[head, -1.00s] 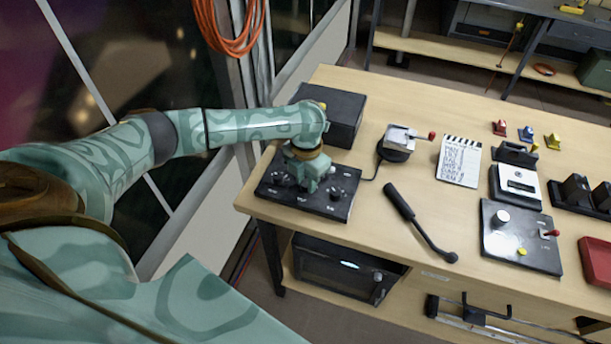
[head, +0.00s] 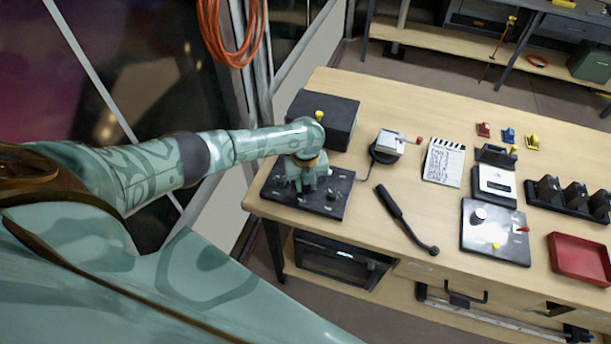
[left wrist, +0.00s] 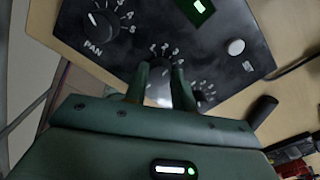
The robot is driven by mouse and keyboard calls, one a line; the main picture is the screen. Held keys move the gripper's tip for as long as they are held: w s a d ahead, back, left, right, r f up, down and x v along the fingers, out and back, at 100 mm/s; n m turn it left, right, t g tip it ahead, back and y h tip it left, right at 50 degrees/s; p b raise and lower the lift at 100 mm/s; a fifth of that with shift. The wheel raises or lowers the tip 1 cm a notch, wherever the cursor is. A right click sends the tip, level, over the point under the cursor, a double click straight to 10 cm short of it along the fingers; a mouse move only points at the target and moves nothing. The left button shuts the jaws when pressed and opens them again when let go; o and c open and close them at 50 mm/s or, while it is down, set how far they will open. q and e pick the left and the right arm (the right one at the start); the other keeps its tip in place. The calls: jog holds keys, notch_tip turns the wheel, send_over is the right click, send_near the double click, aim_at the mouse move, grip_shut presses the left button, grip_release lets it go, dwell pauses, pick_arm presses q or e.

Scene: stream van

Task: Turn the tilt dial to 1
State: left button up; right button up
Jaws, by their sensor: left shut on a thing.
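The black control panel (head: 333,203) lies at the near left corner of the wooden table. My left gripper (head: 304,184) is down on it, pointing downward, and hides most of its knobs in the head view. In the left wrist view the fingers of my left gripper (left wrist: 160,82) are shut on the middle dial (left wrist: 160,70), with small numbers around its far side. Its name label and pointer are hidden or too small to read, so I cannot tell its setting. The dial marked PAN (left wrist: 97,24) is to its left. My right gripper is out of view.
A smaller dial (left wrist: 201,98) sits close to the right finger. A white button (left wrist: 236,47) and a green display (left wrist: 198,5) are also on the panel. A black box (head: 335,115) stands behind it. A black-handled lever (head: 397,210) lies to the right.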

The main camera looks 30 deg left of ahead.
pick_arm(q)
jog(key=n+p, duration=0.1)
jog(key=n, duration=0.1)
jog(key=shift+r+n+p, duration=0.2)
jog(key=shift+n+p, duration=0.1)
jog(key=shift+n, duration=0.1)
jog(key=n+p, duration=0.1)
jog(key=n, duration=0.2)
jog(key=shift+n+p, duration=0.3)
jog(key=n+p, duration=0.1)
jog(key=n, duration=0.4)
jog(key=shift+f+n+p, duration=0.1)
jog(key=shift+n+p, duration=0.2)
jog(key=shift+p, duration=0.1)
jog(key=shift+w+a, duration=0.1)
jog(key=o, duration=1)
notch_tip(320, 180, up, 16)
jog(key=p, duration=0.8)
